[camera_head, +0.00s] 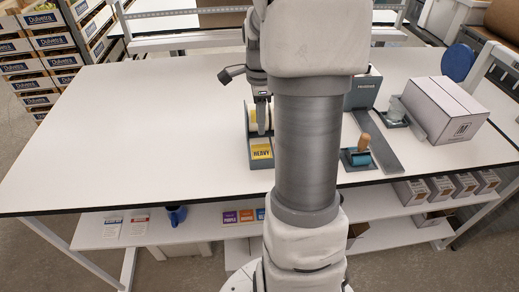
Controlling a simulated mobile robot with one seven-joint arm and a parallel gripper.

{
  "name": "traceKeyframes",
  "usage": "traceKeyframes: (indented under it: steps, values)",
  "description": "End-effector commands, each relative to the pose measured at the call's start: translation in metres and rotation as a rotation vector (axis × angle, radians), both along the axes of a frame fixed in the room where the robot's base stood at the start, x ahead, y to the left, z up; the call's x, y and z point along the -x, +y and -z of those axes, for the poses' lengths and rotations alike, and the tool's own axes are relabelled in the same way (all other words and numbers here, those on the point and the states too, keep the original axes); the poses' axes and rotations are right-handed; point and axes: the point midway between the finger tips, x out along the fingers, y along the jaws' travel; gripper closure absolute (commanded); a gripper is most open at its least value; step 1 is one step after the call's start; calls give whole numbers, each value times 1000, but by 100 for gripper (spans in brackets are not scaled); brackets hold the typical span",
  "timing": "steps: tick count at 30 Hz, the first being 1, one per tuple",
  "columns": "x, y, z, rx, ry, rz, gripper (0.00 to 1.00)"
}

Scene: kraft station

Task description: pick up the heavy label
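The heavy label (261,151) is a small yellow piece marked "HEAVY". It sits at the front of a grey-green label dispenser (252,160) on the white table, left of my arm. A pale roll stands upright in the dispenser behind the label. My gripper (261,103) is just behind the label in the picture, over or at the roll. My arm hides part of the gripper, and its fingers are too small to tell whether they are open or shut. I cannot tell whether it touches the roll.
Right of my arm are a blue roller with wooden handle (363,151), a grey box-like holder (362,90), a tape dispenser (395,112) and a closed white carton (443,108). The table's left half (130,130) is clear. A lower shelf (90,232) holds cards, a mug and small boxes.

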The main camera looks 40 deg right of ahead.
Motion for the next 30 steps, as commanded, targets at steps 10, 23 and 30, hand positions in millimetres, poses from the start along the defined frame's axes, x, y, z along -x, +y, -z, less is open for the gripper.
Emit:
traceKeyframes:
  steps: [10,23,30]
  values:
    - [-1,0,35,0,0,-2,61]
    - [-9,0,83,0,0,-1,61]
    - [-9,0,84,2,-1,-1,61]
